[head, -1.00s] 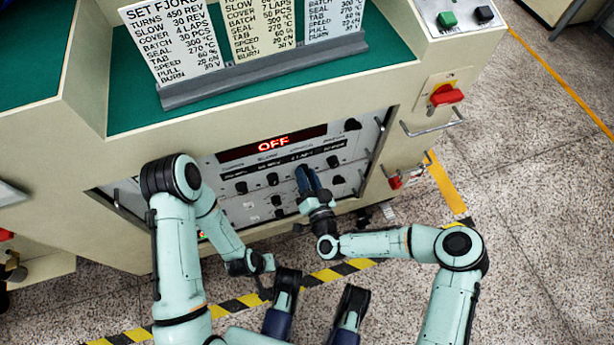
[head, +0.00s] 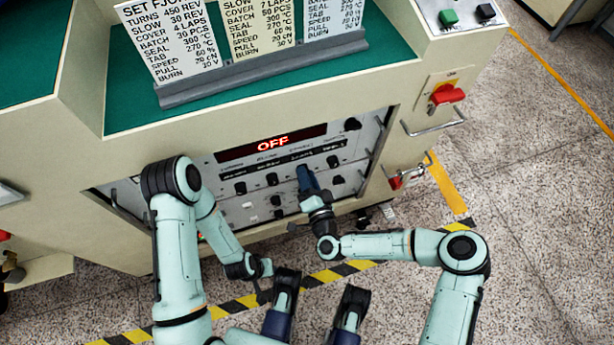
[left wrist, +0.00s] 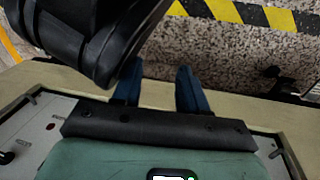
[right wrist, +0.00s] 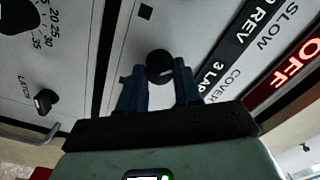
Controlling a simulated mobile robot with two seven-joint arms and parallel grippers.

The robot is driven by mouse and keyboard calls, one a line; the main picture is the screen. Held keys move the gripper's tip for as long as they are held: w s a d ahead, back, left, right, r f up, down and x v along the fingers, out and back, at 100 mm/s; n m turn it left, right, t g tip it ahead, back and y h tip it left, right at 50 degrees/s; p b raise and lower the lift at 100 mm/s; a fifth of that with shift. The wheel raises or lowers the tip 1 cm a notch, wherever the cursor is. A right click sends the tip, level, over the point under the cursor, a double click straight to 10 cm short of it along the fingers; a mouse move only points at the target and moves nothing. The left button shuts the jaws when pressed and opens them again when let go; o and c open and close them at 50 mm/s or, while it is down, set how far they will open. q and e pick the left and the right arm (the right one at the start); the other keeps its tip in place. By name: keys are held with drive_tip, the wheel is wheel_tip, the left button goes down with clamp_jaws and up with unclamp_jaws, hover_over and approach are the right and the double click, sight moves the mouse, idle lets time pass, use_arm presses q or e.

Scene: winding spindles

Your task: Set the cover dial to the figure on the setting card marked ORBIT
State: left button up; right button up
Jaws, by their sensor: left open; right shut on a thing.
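My right gripper (head: 304,176) is at the front panel, its blue fingers shut on the dark cover dial (right wrist: 159,64). In the right wrist view the fingers stand on either side of this round knob. The COVER label (right wrist: 228,84) beside it has a strip reading 3 LAP, its end hidden. Three setting cards stand in a grey holder: the left card (head: 174,40) is headed SET FJORD and lists COVER 4 LAPS. The middle card (head: 259,25) and right card (head: 332,14) have their headings cut off, so ORBIT is not visible. My left gripper (left wrist: 158,88) is open and empty above the floor.
The red display (head: 272,143) reads OFF. Other dark knobs (head: 272,179) sit close beside the held dial. A red switch (head: 446,95) and metal handle (head: 434,126) stick out at right. Striped floor tape (head: 240,304) runs in front of the machine.

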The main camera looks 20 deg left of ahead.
drive_tip(key=o, duration=1)
drive_tip(key=shift+o, duration=0.2)
use_arm(q)
drive_tip(key=w+d+r+t+p, duration=0.1)
drive_tip(key=w+r+p, duration=0.1)
drive_tip(key=w+r, duration=0.1)
drive_tip(key=shift+w+r+p, duration=0.4)
drive_tip(key=shift+r, duration=0.45)
use_arm(e)
drive_tip(key=v, duration=1.3)
drive_tip(key=shift+s, duration=0.2)
drive_tip(key=shift+d, duration=0.1)
